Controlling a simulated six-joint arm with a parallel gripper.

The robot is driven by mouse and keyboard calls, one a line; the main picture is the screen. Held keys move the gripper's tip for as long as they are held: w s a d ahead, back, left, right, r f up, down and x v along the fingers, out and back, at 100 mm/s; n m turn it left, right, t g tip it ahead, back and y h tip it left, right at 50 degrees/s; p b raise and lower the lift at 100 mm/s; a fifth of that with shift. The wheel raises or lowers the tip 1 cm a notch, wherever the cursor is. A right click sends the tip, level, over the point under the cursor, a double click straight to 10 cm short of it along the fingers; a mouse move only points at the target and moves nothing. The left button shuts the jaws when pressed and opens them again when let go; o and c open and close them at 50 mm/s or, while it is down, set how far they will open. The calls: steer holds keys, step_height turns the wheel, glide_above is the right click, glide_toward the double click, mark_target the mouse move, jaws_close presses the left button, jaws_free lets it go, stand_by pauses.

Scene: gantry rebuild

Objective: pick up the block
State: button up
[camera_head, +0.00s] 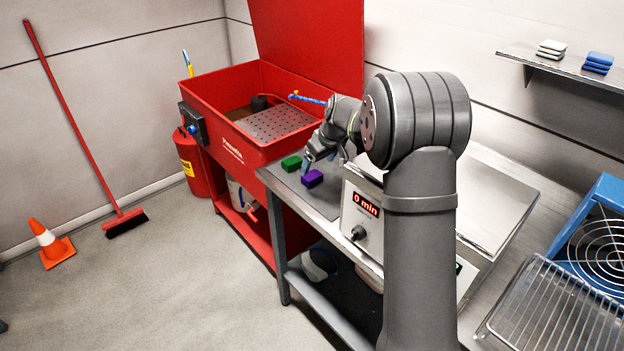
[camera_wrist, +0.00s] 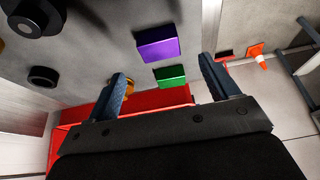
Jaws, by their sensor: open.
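A purple block (camera_head: 312,178) and a green block (camera_head: 291,163) lie close together on the grey bench top (camera_head: 328,202), near its left end. Both also show in the wrist view, the purple block (camera_wrist: 158,44) farther from the gripper base and the green block (camera_wrist: 170,76) nearer to it. My gripper (camera_head: 322,155) is above and just beside the blocks. In the wrist view its two fingers (camera_wrist: 162,80) are spread wide, with the green block showing between them. The fingers appear empty.
A red parts washer (camera_head: 225,135) with an open lid stands beyond the bench's left end. A box with a "0 min" display (camera_head: 366,204) stands right of the blocks. Dark round parts (camera_wrist: 44,76) lie on the surface in the wrist view. A wire rack (camera_head: 550,310) is at the right.

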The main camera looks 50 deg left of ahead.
mark_target(313, 175)
steer(key=shift+x, duration=3.5)
steer(key=c, duration=1.2)
